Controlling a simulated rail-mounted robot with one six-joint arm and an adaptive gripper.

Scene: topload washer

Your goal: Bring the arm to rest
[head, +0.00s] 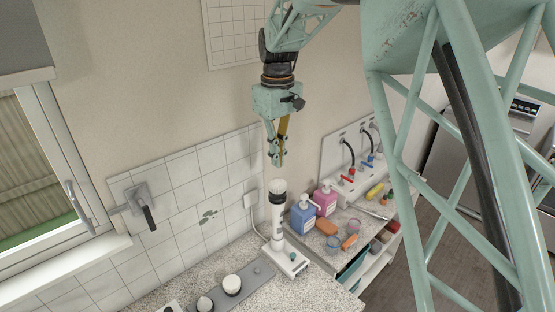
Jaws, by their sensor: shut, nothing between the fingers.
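My gripper (277,162) hangs from my teal arm near the middle of the head view, fingers pointing down. Its fingers are shut with nothing between them. It is in the air above a white upright cylinder-shaped device (277,212) with a black band, which stands on the speckled counter (312,293). The fingertips appear just above the top of this device in the picture; the exact gap cannot be told.
A blue bottle (303,214) and a pink bottle (325,197) stand right of the device. A tiled wall (185,190) with a lever handle (144,210) is behind. A window (50,165) is at left. White round items (232,284) sit on a grey strip.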

